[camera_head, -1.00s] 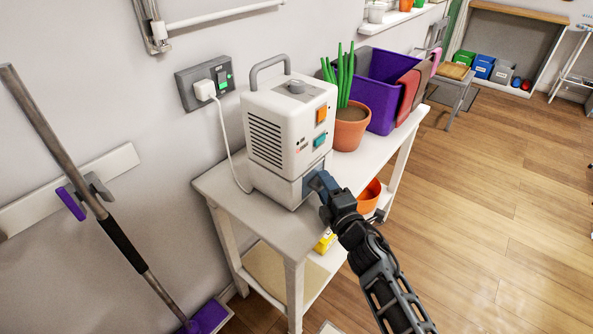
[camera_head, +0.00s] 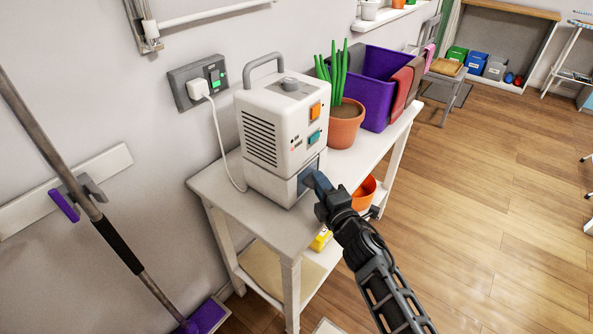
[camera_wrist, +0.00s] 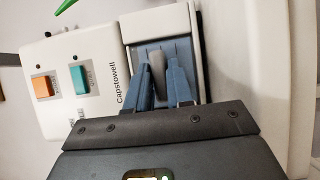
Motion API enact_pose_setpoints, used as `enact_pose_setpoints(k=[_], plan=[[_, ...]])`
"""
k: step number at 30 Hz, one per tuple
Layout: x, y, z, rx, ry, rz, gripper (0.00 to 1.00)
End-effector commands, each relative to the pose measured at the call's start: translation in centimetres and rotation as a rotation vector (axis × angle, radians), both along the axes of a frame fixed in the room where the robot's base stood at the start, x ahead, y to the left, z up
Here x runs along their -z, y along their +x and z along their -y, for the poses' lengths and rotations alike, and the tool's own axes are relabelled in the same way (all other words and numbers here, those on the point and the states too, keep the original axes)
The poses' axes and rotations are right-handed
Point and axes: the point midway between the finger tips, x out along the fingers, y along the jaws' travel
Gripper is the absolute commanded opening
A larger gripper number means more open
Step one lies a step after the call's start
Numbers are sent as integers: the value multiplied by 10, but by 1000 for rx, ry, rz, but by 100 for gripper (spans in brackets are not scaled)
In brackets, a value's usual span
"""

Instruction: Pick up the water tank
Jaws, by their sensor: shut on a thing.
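The white dehumidifier (camera_head: 268,150) stands upright on the narrow white table. The water tank (camera_head: 304,180) is the bluish-grey part low in its front, on the side facing my arm. In the wrist view, the tank's front (camera_wrist: 183,48) sits within the white housing. My gripper (camera_head: 313,182) is at the tank's front. Its two blue fingers (camera_wrist: 160,85) are shut on the tank's grey upright grip (camera_wrist: 157,70), one on each side. The rest of the tank is hidden inside the housing.
A potted plant (camera_head: 344,128) and a purple bin (camera_head: 368,92) stand behind the dehumidifier on the table (camera_head: 270,222). Its white cord runs to a wall socket (camera_head: 200,84). An orange pot (camera_head: 364,192) is on the lower shelf. A mop (camera_head: 110,225) leans at left. The wooden floor at right is open.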

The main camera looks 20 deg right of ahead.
Motion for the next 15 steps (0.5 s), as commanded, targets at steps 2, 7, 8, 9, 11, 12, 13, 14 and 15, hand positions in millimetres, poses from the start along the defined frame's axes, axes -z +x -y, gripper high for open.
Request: enact_pose_setpoints(k=[2, 7, 8, 9, 11, 12, 13, 14, 15], plan=[[-2, 0, 0, 0, 0, 2, 0], [-8, 0, 0, 0, 1, 2, 0], [-11, 0, 0, 0, 1, 2, 0], [-9, -4, 3, 2, 1, 0, 0], [-9, -12, 7, 2, 0, 0, 0], [-10, -18, 10, 2, -1, 0, 0], [-10, -23, 13, 2, 0, 0, 0], [-10, -28, 17, 3, 1, -1, 0], [-10, -36, 21, 3, 0, -1, 0]])
